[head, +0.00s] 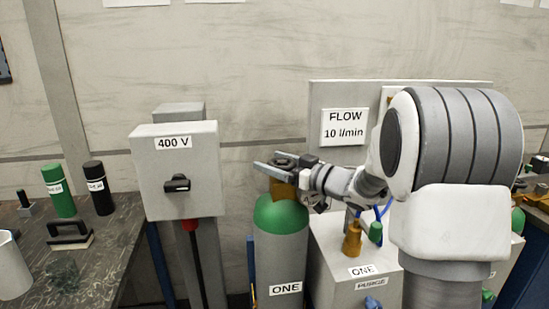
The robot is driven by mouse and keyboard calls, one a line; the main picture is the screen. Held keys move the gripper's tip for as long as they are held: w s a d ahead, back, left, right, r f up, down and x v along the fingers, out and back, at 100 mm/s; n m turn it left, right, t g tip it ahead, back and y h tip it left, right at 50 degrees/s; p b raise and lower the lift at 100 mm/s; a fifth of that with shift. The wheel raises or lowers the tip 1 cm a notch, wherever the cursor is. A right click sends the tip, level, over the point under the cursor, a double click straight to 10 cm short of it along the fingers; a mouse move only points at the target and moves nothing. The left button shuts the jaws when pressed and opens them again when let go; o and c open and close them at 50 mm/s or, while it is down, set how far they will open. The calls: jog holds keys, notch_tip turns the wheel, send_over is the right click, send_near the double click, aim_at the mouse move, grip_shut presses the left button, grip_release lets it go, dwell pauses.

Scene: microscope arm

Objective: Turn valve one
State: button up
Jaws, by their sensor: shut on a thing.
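A grey gas cylinder with a green shoulder (280,217) stands upright at the lower middle in the head view, labelled ONE. On its top is a brass valve body (283,190) with a dark handwheel (284,160), valve one. My gripper (268,162) reaches in from the right at the height of the handwheel. Its two fingers lie on either side of the handwheel and are shut on it. The fingers and wrist partly cover the handwheel and the brass body.
A grey 400 V box (156,178) with a black switch stands left of the cylinder. A white cabinet labelled ONE and PURGE (335,262) stands on the right, below my arm. A FLOW 10 l/min sign (345,126) hangs behind. A dark workbench (100,265) is at the left.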

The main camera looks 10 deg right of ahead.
jog(key=o, duration=1.1)
jog(key=shift+d, duration=0.1)
jog(key=p+v, duration=0.1)
jog(key=v, duration=1.6)
jog(key=shift+s+d, duration=0.1)
jog(key=shift+s, duration=0.1)
